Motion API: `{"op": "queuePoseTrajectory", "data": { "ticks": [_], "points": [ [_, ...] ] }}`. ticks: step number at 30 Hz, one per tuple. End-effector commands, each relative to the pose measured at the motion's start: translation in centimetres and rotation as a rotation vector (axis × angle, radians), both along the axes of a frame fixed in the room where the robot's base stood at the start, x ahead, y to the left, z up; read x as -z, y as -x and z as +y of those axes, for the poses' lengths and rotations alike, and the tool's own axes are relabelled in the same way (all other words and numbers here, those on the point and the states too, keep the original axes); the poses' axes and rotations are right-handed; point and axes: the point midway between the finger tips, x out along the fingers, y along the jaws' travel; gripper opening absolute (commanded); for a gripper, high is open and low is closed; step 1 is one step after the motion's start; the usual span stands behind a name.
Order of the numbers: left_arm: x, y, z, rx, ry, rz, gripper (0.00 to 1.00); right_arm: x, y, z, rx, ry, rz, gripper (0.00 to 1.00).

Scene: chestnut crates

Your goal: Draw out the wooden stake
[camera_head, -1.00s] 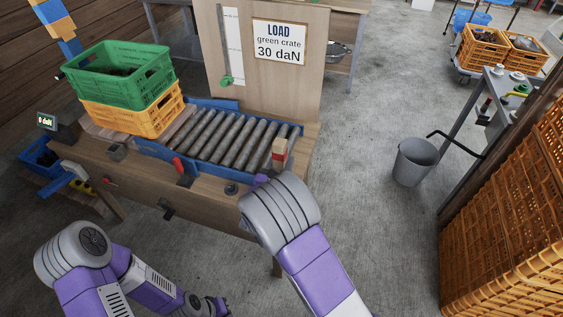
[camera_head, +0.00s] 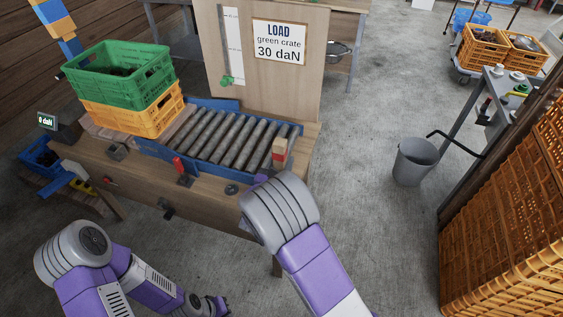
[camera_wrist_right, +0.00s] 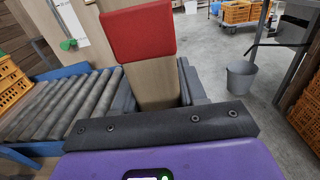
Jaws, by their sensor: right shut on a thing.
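The wooden stake (camera_head: 280,144) is pale wood with a red band and stands upright at the right end of the roller bed (camera_head: 225,137). In the right wrist view the stake (camera_wrist_right: 153,90) rises between the dark fingers of my right gripper (camera_wrist_right: 156,88), its red part above them. My right gripper is shut on the stake. In the head view my right wrist mostly hides this gripper, and the stake's lower end is hidden. My left gripper (camera_head: 216,305) is partly visible low at the bottom edge, away from the bench; its jaws are unclear.
A green crate (camera_head: 158,78) sits on a yellow crate (camera_head: 135,121) left of the rollers. A load sign board (camera_head: 302,80) stands behind them. A display (camera_head: 46,121) reads 0 daN. A grey bucket (camera_head: 414,165) and orange crates (camera_head: 500,220) are right, with open floor between.

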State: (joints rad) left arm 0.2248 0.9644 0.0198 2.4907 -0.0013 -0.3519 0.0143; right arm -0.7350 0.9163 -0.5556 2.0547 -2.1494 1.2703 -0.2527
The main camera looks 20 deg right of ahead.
Motion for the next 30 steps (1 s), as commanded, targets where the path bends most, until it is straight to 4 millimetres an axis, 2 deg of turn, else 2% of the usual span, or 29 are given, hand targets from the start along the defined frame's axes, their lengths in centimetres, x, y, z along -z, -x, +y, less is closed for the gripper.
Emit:
{"op": "queuePoseTrajectory", "data": {
  "ticks": [11,30],
  "points": [
    [0.2,0.0,0.0,0.000,0.000,0.000,0.00,0.2,0.0,0.0,0.000,0.001,-0.001,0.00],
    [1.4,0.0,0.0,0.000,0.000,0.000,0.00,1.8,0.0,0.0,0.000,0.001,-0.001,0.00]
  ]
}}
